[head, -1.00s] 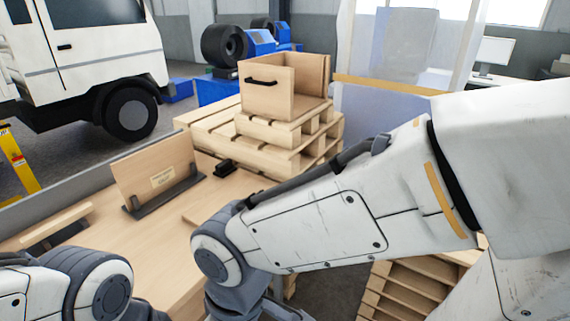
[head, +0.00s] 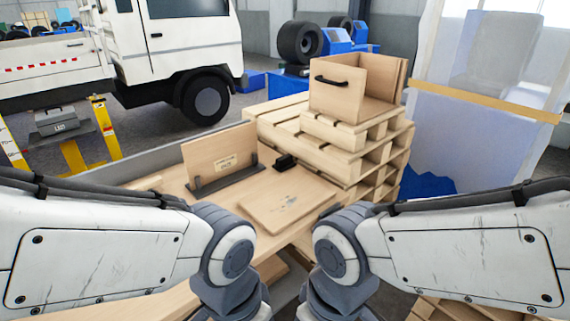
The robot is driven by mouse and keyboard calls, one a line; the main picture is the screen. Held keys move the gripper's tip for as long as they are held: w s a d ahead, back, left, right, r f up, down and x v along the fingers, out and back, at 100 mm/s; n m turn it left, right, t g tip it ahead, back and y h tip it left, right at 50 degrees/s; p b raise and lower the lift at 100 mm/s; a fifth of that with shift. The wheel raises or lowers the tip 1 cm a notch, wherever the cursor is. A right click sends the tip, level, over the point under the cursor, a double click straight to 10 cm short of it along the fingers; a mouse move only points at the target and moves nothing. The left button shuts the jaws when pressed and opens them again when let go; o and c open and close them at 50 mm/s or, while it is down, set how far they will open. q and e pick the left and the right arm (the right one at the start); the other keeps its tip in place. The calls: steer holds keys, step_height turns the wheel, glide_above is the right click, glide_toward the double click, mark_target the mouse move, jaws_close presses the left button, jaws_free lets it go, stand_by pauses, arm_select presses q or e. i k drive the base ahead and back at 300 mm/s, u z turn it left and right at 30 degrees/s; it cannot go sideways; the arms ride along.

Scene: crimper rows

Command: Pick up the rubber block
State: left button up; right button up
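A small black block (head: 285,162), which looks like the rubber block, sits on the wooden workbench (head: 172,184) beside the stacked pallets. It lies just right of the upright wooden board and behind the flat board. It is small in the view, so I cannot make out its material. My left and right arms reach in from the two sides and end in grey wrist joints at the bottom middle. Both grippers are below the picture edge, and nothing shows of their fingers. Both wrists are in front of the block and apart from it.
A flat board (head: 288,206) lies on the bench. Stacked pallets (head: 345,150) carry an open wooden box (head: 340,90) with a black handle. A translucent curtain (head: 465,130) hangs at the right.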

mark_target(283, 163)
steer(key=z, duration=0.15)
steer(key=k, duration=0.25)
steer(key=z, duration=1.05)
steer(key=k, duration=1.1)
steer(key=z, duration=0.75)
steer(key=i, duration=2.35)
steer(key=u, duration=1.4)
steer(key=i, duration=0.75)
steer(key=u, duration=1.55)
steer(key=i, duration=1.3)
steer(key=u, duration=0.3)
